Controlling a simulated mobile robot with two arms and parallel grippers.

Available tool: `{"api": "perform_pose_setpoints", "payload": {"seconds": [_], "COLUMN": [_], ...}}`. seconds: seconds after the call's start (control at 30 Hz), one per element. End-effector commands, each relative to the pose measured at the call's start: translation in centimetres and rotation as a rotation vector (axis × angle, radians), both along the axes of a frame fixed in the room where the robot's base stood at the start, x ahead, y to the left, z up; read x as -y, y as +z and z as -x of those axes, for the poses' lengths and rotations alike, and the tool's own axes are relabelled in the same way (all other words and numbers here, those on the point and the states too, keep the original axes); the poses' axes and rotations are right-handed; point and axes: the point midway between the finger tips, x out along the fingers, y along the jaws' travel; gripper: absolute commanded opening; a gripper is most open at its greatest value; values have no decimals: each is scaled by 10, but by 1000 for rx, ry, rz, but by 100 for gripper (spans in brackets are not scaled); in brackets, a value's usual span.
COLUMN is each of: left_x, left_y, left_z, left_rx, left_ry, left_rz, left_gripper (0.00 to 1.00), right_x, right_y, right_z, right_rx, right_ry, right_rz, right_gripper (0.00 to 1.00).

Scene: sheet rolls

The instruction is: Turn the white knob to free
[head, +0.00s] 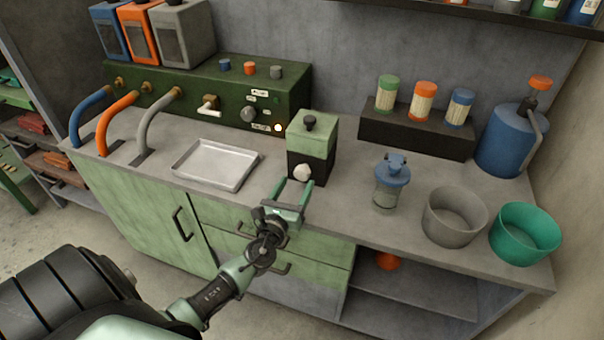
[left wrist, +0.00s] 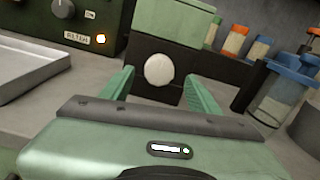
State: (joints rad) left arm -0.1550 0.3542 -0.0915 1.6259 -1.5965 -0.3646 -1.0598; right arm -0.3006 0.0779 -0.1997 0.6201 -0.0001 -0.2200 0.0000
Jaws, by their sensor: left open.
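The white knob (head: 302,172) sits on the dark lower front of a small green and black box (head: 312,142) on the counter. In the left wrist view the white knob (left wrist: 159,70) shows as a round face between my fingers, with the box's green upper part (left wrist: 175,20) above it. My left gripper (head: 292,190) is open just in front of the box, its two green fingers pointing at the knob. In the left wrist view the left gripper (left wrist: 160,90) has a finger on either side of the knob, with no visible contact. My right gripper is not in view.
A metal tray (head: 216,164) lies left of the box. A green panel (head: 210,95) with a grey knob and a lit lamp stands behind. A blue-lidded jar (head: 390,185), a grey bowl (head: 454,215) and a green bowl (head: 525,233) stand to the right.

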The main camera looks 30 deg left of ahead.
Motion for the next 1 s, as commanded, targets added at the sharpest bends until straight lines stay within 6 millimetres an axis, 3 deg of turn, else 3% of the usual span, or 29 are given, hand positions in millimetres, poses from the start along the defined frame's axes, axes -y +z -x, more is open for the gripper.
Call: {"api": "perform_pose_setpoints", "payload": {"seconds": [0.1, 0.3, 0.67, 0.9, 1.0], "left_x": [-5, -10, -12, -12, -12], "left_y": [2, 0, 0, 0, 0], "left_z": [-21, -44, -51, -50, -50], "left_rx": [2, 2, 1, 1, 1], "left_ry": [2, 1, 1, 1, 2], "left_rz": [1, 3, 5, 5, 7], "left_gripper": [61, 61, 61, 0, 0], "right_x": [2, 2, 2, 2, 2], "right_y": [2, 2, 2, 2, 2], "right_z": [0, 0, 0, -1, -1], "right_rx": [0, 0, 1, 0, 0], "right_ry": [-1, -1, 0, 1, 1], "right_rz": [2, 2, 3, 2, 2], "right_gripper": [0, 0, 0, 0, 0]}}
